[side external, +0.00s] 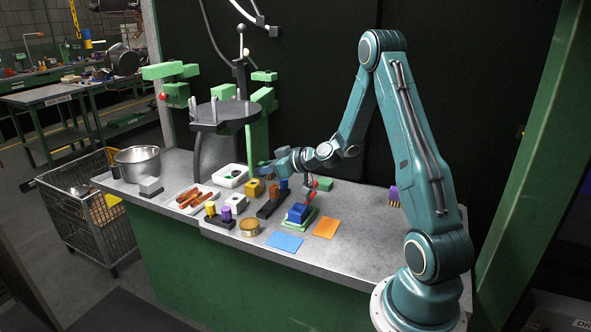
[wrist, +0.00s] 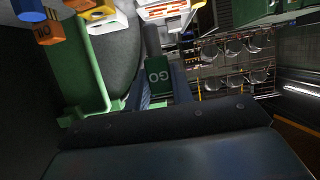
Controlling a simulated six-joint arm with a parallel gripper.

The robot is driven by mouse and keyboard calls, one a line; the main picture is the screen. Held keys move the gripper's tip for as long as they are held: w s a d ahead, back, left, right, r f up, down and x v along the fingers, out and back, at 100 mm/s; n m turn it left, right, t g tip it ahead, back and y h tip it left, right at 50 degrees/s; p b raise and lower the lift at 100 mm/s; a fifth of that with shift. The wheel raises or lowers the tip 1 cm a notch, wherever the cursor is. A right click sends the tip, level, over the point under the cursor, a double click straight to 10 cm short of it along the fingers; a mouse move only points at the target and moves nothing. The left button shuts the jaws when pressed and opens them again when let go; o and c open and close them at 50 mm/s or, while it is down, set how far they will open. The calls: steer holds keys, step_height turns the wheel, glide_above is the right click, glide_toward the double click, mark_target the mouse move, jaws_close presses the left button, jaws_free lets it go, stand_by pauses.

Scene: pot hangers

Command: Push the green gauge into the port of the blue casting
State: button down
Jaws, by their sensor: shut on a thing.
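My gripper (wrist: 158,88) is shut on the green gauge (wrist: 158,68), which has white "GO" lettering and sits between the fingers in the wrist view. In the side view my gripper (side external: 266,168) is above the back part of the bench, and the gauge is too small to make out. The blue casting (side external: 298,212) sits on a green fixture near the bench's middle, with a red-handled part beside and above it. My gripper is up and to the left of it, apart from it. The casting's port cannot be made out.
A dark rack (side external: 268,207) with orange and blue blocks stands below my gripper. Yellow and white blocks, a white tray (side external: 232,177) and a tin (side external: 250,227) are nearby. A dark stand with green arms (side external: 225,110) rises behind. Blue (side external: 285,241) and orange (side external: 326,228) mats lie in front.

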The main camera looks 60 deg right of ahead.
step_height(320, 180, up, 10)
steer(key=shift+f, duration=0.25)
stand_by(0.7)
